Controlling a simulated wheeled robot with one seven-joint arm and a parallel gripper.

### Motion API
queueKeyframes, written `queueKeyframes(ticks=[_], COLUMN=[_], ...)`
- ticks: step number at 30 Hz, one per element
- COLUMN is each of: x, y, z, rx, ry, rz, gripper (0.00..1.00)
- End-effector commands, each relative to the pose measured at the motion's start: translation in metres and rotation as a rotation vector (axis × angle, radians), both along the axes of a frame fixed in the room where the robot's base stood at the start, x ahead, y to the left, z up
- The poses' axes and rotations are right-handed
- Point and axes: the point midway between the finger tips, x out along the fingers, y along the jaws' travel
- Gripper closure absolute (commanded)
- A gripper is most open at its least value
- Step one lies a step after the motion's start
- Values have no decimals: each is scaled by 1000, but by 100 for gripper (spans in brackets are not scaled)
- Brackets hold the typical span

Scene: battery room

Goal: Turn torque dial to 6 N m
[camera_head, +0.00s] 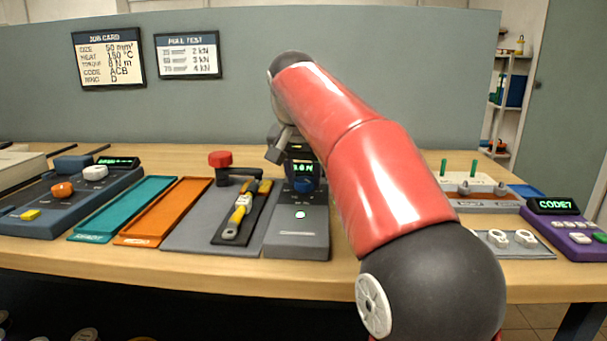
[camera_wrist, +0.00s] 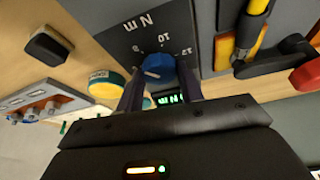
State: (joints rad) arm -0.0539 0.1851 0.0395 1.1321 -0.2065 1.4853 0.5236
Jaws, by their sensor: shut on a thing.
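The torque dial is a blue knob (camera_wrist: 158,68) on a dark panel marked "N m", with 10 and 12 among its scale marks. In the head view the blue knob (camera_head: 305,186) shows on the dark grey torque unit (camera_head: 297,240). My gripper (camera_wrist: 160,84) is shut on the knob, one finger on each side. The green display (camera_head: 303,168) above the dial seems to read 10 N, its end hard to make out. In the wrist view the display (camera_wrist: 168,98) is partly hidden by my fingers.
A yellow-handled tool (camera_head: 240,212) and a red-knobbed part (camera_head: 220,160) lie left of the unit. Orange (camera_head: 170,210) and teal (camera_head: 115,215) trays are farther left. A purple code unit (camera_head: 570,232) stands right. A job card (camera_head: 108,58) hangs behind; its torque line is small.

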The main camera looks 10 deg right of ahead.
Motion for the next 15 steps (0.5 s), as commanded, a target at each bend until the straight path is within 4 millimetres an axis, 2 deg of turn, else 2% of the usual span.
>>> queueKeyframes(ticks=[15], x=[-1], y=[-4], z=[0], rx=[2], ry=[-2], rz=[462], gripper=[86])
